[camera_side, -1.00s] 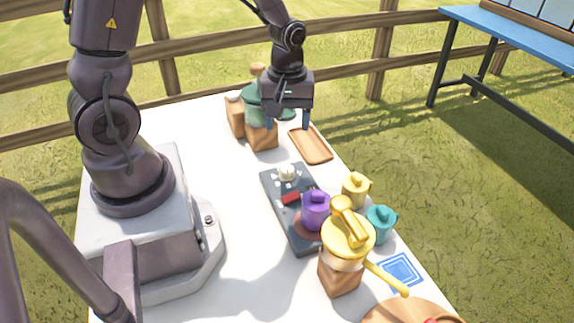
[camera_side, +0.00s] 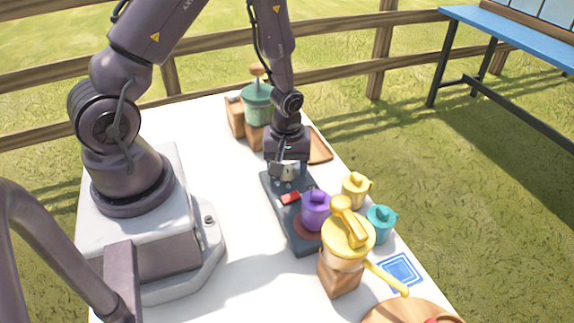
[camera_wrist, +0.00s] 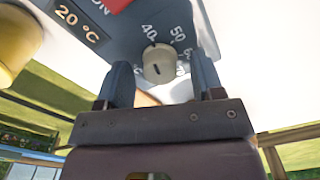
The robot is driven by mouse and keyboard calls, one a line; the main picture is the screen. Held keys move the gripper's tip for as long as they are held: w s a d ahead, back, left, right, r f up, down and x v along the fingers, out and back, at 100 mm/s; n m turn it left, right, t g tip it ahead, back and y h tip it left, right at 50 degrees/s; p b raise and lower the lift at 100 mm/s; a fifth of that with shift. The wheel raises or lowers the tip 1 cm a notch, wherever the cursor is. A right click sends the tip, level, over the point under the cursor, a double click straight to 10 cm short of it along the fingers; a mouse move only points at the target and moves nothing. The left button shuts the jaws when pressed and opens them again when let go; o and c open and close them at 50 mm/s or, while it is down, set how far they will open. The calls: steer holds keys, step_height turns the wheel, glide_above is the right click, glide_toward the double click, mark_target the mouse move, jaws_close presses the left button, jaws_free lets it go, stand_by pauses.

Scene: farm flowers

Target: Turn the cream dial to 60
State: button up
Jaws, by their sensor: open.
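The cream dial (camera_wrist: 158,66) sits on the dark grey hotplate panel (camera_wrist: 135,35), with white numbers around it; 40 and 50 are legible. A dark line shows on the dial, but I cannot tell exactly which number it marks. My gripper (camera_wrist: 163,78) is open, with one finger on each side of the dial; I cannot tell whether they touch it. In the side view my gripper (camera_side: 286,174) is low over the far end of the hotplate (camera_side: 300,243) and mostly covers the dial. A panel display (camera_wrist: 76,20) reads 20 °C.
A red switch (camera_side: 290,198) is beside the dial. A purple pot (camera_side: 315,212) stands on the hotplate's round plate. Yellow (camera_side: 354,190) and teal (camera_side: 381,223) pots, a large yellow-lidded grinder (camera_side: 346,245) and a green-topped one (camera_side: 257,105) stand nearby.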

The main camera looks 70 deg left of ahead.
steer(key=shift+c, duration=0.3)
steer(key=c, duration=0.9)
steer(key=shift+o, duration=0.2)
steer(key=shift+m, duration=0.4)
steer(key=m, duration=0.4)
steer(key=shift+m, duration=0.3)
steer(key=m, duration=0.9)
steer(key=shift+m, duration=2.7)
